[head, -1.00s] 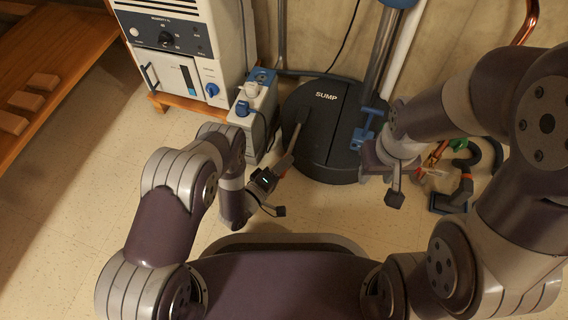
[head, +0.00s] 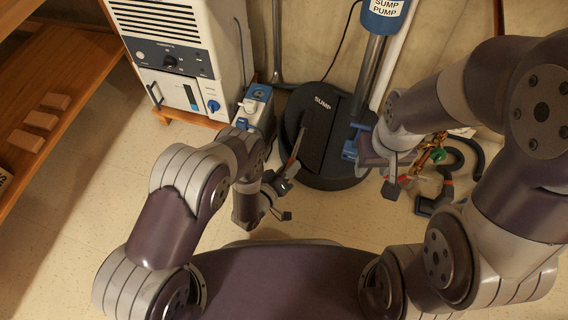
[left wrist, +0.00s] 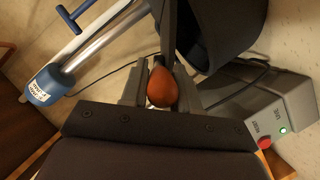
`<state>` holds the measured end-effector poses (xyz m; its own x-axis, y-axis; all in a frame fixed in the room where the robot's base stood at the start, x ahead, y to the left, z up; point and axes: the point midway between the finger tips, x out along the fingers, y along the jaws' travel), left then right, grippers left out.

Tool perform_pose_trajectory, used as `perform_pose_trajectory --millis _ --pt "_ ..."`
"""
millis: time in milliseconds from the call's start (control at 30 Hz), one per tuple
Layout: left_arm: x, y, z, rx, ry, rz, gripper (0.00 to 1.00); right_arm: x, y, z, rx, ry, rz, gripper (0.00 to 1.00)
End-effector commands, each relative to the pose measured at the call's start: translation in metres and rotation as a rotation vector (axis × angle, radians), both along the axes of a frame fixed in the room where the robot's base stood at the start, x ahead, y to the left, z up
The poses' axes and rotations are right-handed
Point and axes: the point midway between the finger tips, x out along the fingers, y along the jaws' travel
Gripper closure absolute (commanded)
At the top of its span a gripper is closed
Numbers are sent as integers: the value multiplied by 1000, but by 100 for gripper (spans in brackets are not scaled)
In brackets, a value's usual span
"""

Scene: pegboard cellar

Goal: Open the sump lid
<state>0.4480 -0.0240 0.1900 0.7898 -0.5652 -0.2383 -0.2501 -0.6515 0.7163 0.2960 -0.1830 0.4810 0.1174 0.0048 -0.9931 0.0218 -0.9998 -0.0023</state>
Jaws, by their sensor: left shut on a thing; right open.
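The black round sump lid (head: 318,150), lettered SUMP, lies on the floor at the centre of the head view. A straight seam crosses it. My left gripper (head: 291,165) is at its near left side, beside a dark bar that runs over the lid. In the left wrist view the left gripper (left wrist: 161,98) is shut on an orange-brown rounded knob (left wrist: 161,80) at the end of a dark bar. A dark round body, likely the sump, shows beyond. My right gripper (head: 368,152) is open at the lid's right side; its fingertips are mostly hidden.
The blue sump pump (head: 382,18) stands on a metal pipe behind the lid. A white dehumidifier-like unit (head: 180,60) and a small grey box (head: 257,110) stand left. Hoses and fittings (head: 440,170) lie right. A wooden shelf (head: 70,80) is far left. Floor in front-left is clear.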

Motion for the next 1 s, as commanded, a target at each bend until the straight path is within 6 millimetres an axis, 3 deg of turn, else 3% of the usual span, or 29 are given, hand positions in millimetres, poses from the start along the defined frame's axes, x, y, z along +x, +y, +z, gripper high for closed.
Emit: perform_pose_trajectory --millis 33,100,400,1000 --pt "-2 -5 13 39 -14 -5 100 0 0 15 0 0 0 57" --pt "-3 -10 18 102 -36 -4 100 0 0 23 0 0 0 57" --pt "-11 -36 33 372 -126 -5 100 0 0 48 0 0 0 57" --pt "-28 -89 39 846 -279 -4 100 0 0 50 0 0 0 57"
